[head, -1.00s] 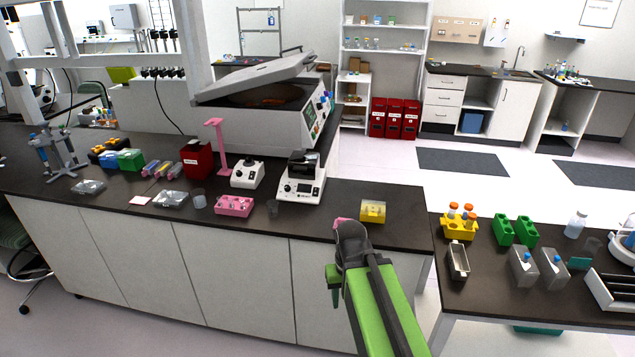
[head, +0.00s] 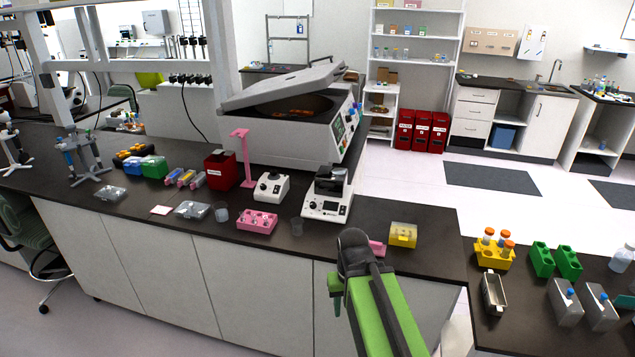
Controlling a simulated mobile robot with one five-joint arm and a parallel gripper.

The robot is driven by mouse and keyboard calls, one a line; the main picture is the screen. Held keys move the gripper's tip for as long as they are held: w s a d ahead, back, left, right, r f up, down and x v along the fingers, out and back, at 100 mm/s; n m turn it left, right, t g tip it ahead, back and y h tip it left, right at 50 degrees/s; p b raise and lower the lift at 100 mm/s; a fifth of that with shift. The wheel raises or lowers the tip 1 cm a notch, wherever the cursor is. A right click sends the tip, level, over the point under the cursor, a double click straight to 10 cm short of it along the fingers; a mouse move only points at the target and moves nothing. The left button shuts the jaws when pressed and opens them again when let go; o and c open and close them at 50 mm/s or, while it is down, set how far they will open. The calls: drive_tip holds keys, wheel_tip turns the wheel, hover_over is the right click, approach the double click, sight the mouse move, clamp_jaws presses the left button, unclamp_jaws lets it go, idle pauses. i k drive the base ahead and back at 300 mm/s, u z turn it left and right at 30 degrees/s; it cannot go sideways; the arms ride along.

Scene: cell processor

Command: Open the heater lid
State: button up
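The heater (head: 325,205) is a small white device with a front panel, near the bench's right part, in front of the large centrifuge. Its dark lid (head: 332,181) sits on top; I cannot tell clearly whether it is shut or raised. My arm is green and dark and reaches up from the bottom of the head view. The dark end of my gripper (head: 356,245) is at the bench's front edge in the picture, below and right of the heater and apart from it. Its fingers are hidden, so their opening does not show.
A yellow box (head: 403,235) and a small pink item (head: 377,248) lie to the right. The large centrifuge (head: 290,135) stands behind with its lid raised.

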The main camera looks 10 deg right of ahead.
sight(328, 181)
drive_tip(key=i, duration=0.55)
drive_tip(key=u, duration=5.15)
drive_tip(key=i, duration=0.1)
drive_tip(key=z, duration=3.3)
drive_tip(key=k, duration=0.85)
drive_tip(key=z, duration=0.75)
drive_tip(key=i, duration=1.45)
drive_tip(key=u, duration=0.15)
